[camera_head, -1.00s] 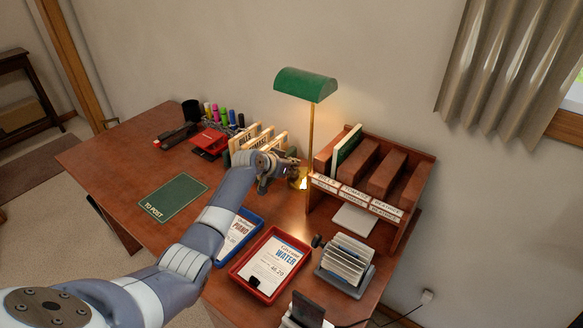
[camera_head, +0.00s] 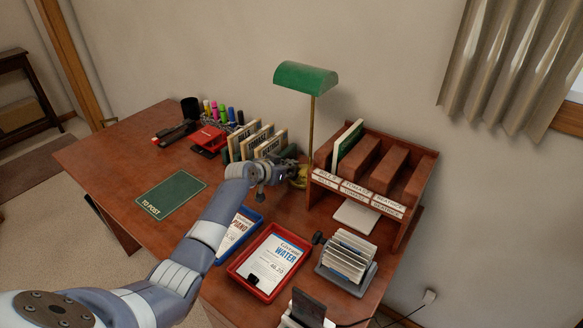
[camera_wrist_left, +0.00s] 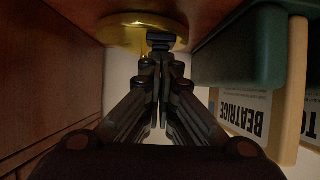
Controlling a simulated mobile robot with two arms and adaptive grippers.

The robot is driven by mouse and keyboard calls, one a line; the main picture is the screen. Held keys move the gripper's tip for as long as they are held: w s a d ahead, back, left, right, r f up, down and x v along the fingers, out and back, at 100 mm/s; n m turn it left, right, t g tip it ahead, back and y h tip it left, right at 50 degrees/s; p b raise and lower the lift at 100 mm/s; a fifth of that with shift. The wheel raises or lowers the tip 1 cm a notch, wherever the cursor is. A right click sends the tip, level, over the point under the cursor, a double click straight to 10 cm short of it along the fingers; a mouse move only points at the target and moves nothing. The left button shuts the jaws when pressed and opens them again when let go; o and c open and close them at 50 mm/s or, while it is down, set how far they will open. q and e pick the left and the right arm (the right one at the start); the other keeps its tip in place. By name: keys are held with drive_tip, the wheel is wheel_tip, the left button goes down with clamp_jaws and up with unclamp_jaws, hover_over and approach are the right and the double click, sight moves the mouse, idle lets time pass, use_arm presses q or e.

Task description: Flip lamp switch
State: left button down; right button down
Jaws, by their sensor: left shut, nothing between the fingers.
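The lamp has a green shade (camera_head: 306,78), a thin brass stem (camera_head: 311,130) and a round brass base (camera_head: 301,180) on the desk. No glow shows under the shade or on the wall. My left gripper (camera_head: 285,174) is beside the base, low over the desk. In the left wrist view its closed fingers (camera_wrist_left: 160,60) point at the rim of the brass base (camera_wrist_left: 125,30), with nothing seen between them. I cannot tell whether the tips touch it. My right gripper is not in view.
A wooden organizer (camera_head: 415,180) stands just right of the lamp. A file rack (camera_head: 250,140) is close on the left. A red tray (camera_head: 240,268) and a blue tray (camera_head: 257,217) lie in front, with a card holder (camera_head: 345,262) to the right. The green mat (camera_head: 172,193) is farther left.

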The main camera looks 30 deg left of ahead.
use_arm(q)
drive_tip(key=shift+w, duration=0.2)
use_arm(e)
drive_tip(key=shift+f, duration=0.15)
use_arm(q)
drive_tip(key=shift+w+d+r+b, duration=0.1)
drive_tip(key=shift+w+r+b, duration=0.05)
drive_tip(key=shift+w+b, duration=0.4)
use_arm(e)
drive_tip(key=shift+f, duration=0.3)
use_arm(q)
drive_tip(key=shift+r, duration=0.1)
